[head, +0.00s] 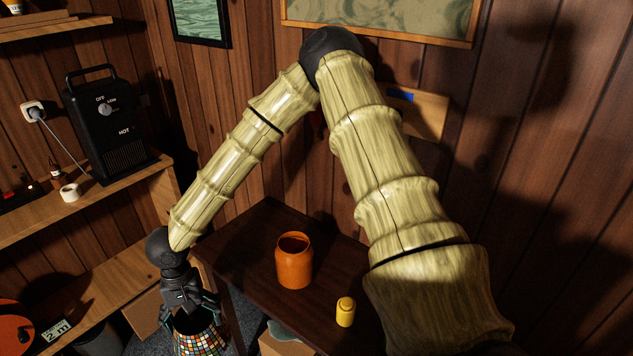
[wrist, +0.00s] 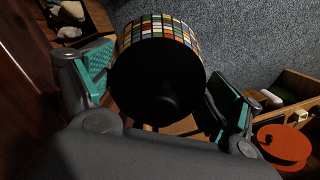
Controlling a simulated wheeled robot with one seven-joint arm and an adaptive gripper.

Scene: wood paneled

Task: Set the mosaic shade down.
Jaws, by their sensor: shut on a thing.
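The mosaic shade (head: 198,343) is a tapered piece covered in small multicoloured tiles, at the bottom left of the head view. In the wrist view its dark round end faces the camera, and the tiled side (wrist: 160,27) shows beyond it. My gripper (head: 193,311) is shut on the shade, with a teal-padded finger on either side of it; it also shows in the wrist view (wrist: 160,90). The shade is beside the dark table's left end, with carpet behind it. Its lower part is cut off in the head view.
The dark table (head: 245,238) bears an orange jar (head: 294,265) and a yellow canister (head: 345,313), with bare top at its left and back. A wooden bench (head: 105,290) stands left. A black heater (head: 112,130) sits on a shelf above. Grey carpet (wrist: 255,40) shows clear.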

